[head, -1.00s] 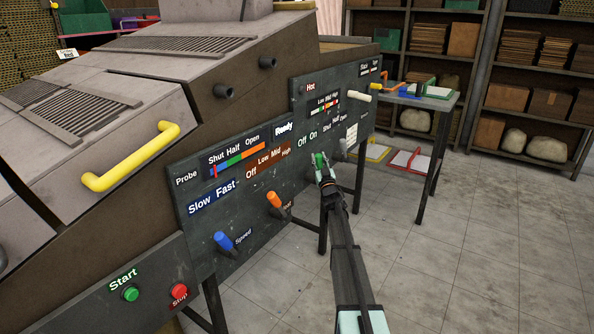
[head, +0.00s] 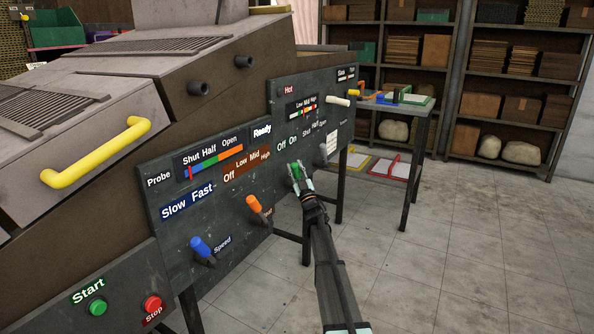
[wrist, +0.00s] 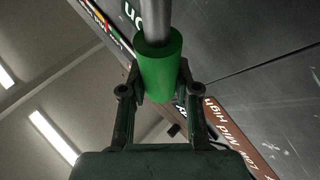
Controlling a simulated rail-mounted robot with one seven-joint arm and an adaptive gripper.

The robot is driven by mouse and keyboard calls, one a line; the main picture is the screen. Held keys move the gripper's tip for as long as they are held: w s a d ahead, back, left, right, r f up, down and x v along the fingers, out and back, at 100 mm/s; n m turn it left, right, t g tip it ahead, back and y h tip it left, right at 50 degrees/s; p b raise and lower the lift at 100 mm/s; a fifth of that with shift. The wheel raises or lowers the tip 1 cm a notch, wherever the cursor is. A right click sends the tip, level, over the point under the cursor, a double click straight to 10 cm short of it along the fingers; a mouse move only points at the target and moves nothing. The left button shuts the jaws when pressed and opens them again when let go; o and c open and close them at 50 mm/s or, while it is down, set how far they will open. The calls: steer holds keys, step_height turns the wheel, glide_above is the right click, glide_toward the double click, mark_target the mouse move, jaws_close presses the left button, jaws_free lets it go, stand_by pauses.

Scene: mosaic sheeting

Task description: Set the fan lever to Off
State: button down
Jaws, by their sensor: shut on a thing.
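The lever with a green handle (head: 292,171) sits below the "Off On" label (head: 287,145) on the dark control panel (head: 160,245). Its own name label is not readable, being behind my gripper. My gripper (head: 299,178) is closed around the green handle, with my arm coming up from the lower right. In the wrist view the green handle (wrist: 158,65) lies between the two fingers (wrist: 155,90), and its metal shaft (wrist: 157,20) runs up to the panel. Which of the two marks the lever points to is hard to tell.
An orange lever (head: 258,208) and a blue lever (head: 201,247) stick out lower left. Start (head: 97,307) and Stop (head: 153,303) buttons are near. The floor right of my arm is clear.

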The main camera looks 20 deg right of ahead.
steer(key=c, duration=0.8)
jaws_free()
steer(key=shift+a, duration=0.15)
steer(key=shift+s, duration=0.1)
steer(key=v, duration=1.2)
